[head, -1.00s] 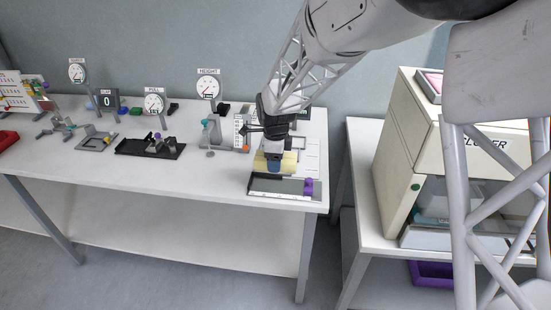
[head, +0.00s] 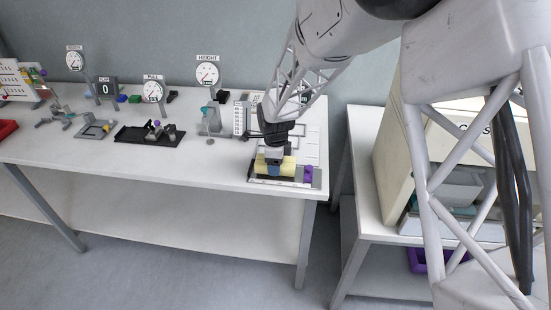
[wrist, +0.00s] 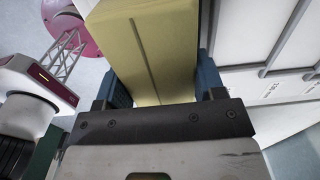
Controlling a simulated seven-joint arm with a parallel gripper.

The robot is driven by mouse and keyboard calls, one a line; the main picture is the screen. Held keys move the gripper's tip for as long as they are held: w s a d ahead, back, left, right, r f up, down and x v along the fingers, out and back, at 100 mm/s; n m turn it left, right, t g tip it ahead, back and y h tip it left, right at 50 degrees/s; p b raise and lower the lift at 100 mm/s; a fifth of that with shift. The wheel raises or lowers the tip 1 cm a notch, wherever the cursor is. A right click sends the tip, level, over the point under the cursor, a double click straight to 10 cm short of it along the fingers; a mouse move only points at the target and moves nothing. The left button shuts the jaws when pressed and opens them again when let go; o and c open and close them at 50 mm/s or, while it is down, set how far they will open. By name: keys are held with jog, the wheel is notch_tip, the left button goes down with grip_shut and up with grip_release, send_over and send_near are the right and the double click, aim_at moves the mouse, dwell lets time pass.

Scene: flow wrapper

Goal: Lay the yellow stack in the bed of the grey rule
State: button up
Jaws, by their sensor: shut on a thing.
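The yellow stack (head: 288,166) is a pale yellow block in my gripper (head: 274,166), near the right front corner of the table. In the wrist view the yellow stack (wrist: 155,50) sits between the two blue fingers of my gripper (wrist: 160,80), which are shut on its sides. I cannot tell whether the stack touches the bed.
Dial gauges on posts, such as the height gauge (head: 207,76), stand along the back of the table (head: 200,180). A black fixture (head: 150,134) lies left of centre. A cream cabinet (head: 392,160) stands on a separate table to the right. The table's front middle is clear.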

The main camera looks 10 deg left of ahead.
jog(key=shift+f, duration=0.25)
jog(key=o, duration=1)
jog(key=shift+r, duration=0.15)
notch_tip(320, 180, up, 7)
jog(key=shift+r, duration=0.3)
dwell(0.4)
